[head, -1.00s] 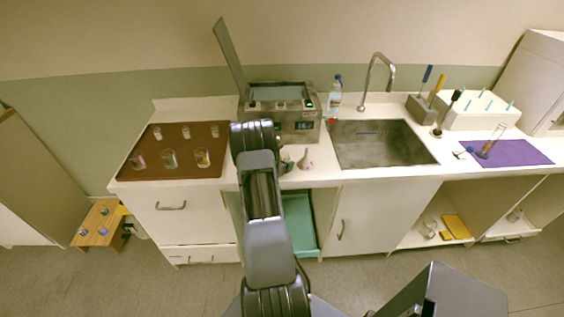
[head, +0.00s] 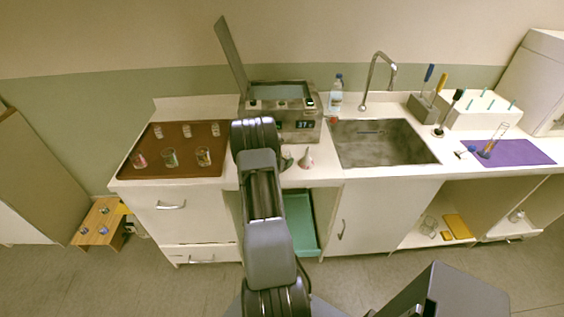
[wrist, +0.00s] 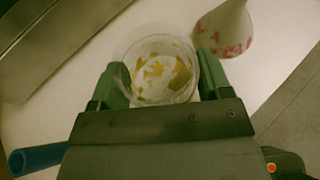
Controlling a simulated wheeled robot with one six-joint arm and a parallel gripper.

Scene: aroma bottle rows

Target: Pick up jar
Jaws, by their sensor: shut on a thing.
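A clear round jar (wrist: 158,68) with yellow-brown flakes inside is seen from above in the wrist view. My gripper (wrist: 152,88) has one green finger on each side of the jar and is shut on it. The jar is over or on the white countertop; I cannot tell whether its base touches. In the head view my arm hides most of the gripper and jar.
A white cone-shaped vessel with red marks (head: 306,158) stands close right of the jar, also in the wrist view (wrist: 225,30). A metal machine (head: 296,122) with a raised lid is behind. A brown tray (head: 187,144) with several glasses is left, a sink (head: 380,142) right.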

